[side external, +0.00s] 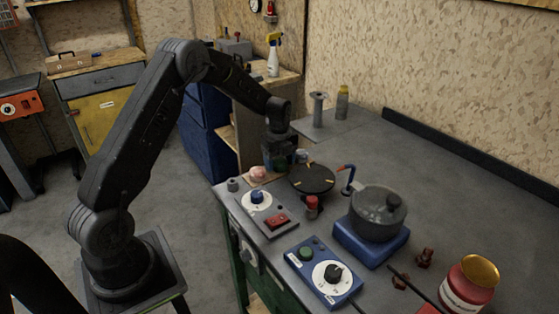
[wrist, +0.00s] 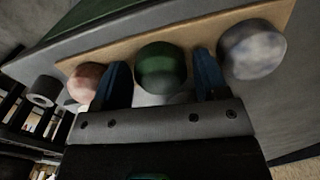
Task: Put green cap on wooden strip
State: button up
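The green cap (wrist: 161,67) is between the two blue fingers of my gripper (wrist: 163,72) in the wrist view. A narrow gap shows on the cap's right side, and the left finger is close to its edge. The cap appears on or just above the wooden strip (wrist: 205,29); contact cannot be told. A pinkish cap (wrist: 84,82) and a mottled grey-white cap (wrist: 252,49) are on the strip at either side. In the side view my gripper (side external: 281,163) points down over the strip (side external: 270,179), beside the pinkish cap (side external: 258,173), and largely hides the green cap.
A dark round plate (side external: 312,180) stands close to the right of my gripper. A grey box with a blue knob (side external: 257,197), a red-topped item (side external: 312,205) and a pot on a blue base (side external: 377,213) are nearer. The bench is clear at the back right.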

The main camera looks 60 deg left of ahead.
aim_at(280, 160)
jog(key=shift+o, duration=0.7)
jog(key=s+d+r+n+t, duration=0.1)
jog(key=s+d+r+n, duration=0.15)
jog(key=r, duration=0.65)
jog(key=s+d+r+n, duration=0.1)
jog(key=d+r, duration=0.2)
jog(key=r, duration=0.6)
jog(key=s+d+r+n+t, duration=0.2)
jog(key=s+d+r+n, duration=0.4)
jog(key=s+d, duration=0.15)
jog(key=s+d+n+t, duration=0.1)
jog(key=s+d+n, duration=0.1)
jog(key=s, duration=0.3)
jog(key=s+d+f+n, duration=0.1)
jog(key=s+d+n, duration=0.1)
jog(key=s+n, duration=0.2)
jog(key=s+d+n+t, duration=0.1)
jog(key=s+d+n, duration=0.2)
jog(key=s, duration=0.4)
jog(key=shift+s+f+n+t, duration=0.2)
jog(key=shift+s+n+t, duration=0.1)
jog(key=shift+s+n, duration=0.05)
